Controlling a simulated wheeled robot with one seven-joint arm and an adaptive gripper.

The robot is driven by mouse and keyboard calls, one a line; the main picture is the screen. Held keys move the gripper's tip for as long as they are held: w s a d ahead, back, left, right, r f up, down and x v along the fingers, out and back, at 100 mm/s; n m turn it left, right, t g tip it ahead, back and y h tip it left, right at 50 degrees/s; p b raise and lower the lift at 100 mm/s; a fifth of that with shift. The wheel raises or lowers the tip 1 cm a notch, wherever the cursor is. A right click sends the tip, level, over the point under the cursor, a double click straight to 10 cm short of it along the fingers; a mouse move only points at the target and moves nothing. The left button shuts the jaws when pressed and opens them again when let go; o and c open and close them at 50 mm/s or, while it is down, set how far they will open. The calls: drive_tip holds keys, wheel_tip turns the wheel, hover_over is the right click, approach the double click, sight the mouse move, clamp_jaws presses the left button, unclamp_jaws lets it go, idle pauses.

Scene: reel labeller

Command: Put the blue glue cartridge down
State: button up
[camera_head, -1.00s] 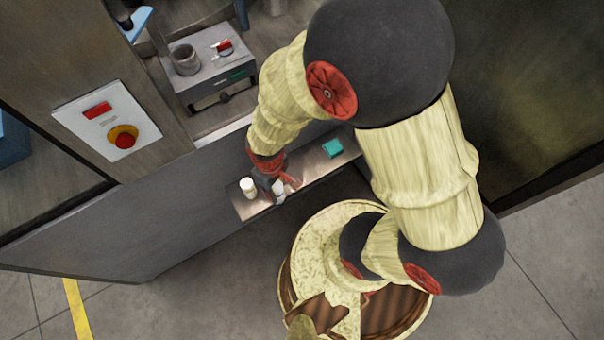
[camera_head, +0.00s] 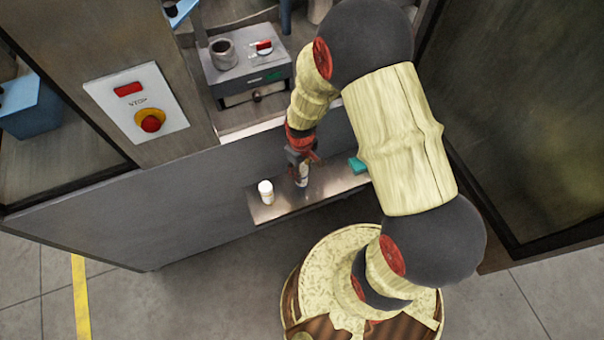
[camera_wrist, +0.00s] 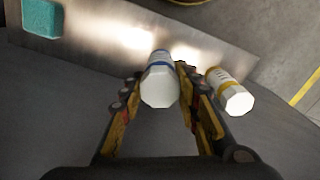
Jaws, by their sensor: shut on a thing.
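The blue glue cartridge (camera_wrist: 159,82), white with a blue band, stands between the fingers of my gripper (camera_wrist: 159,98) in the wrist view. My gripper is shut on it. In the head view, my gripper (camera_head: 302,172) holds the cartridge (camera_head: 303,181) upright at the narrow metal shelf (camera_head: 285,206). I cannot tell whether its base touches the shelf. A second white cartridge with a yellow band (camera_wrist: 228,90) stands just beside my right finger in the wrist view, apart from the held one; it also shows in the head view (camera_head: 266,192).
A teal block (camera_wrist: 42,18) lies on the shelf, partly behind my arm in the head view (camera_head: 356,165). A grey machine (camera_head: 245,76) with a cup (camera_head: 223,54) stands above. A stop-button panel (camera_head: 140,108) is at left. Bare shelf lies between cartridge and block.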

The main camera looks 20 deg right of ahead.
drive_tip(key=shift+w+d+f+b, duration=0.15)
drive_tip(key=shift+f+b, duration=0.15)
drive_tip(key=shift+f, duration=0.65)
drive_tip(key=shift+w+f+b, duration=0.15)
drive_tip(key=shift+f+b, duration=0.1)
drive_tip(key=shift+f, duration=0.7)
drive_tip(key=shift+f, duration=0.15)
drive_tip(key=o, duration=1.3)
drive_tip(key=shift+c, duration=0.2)
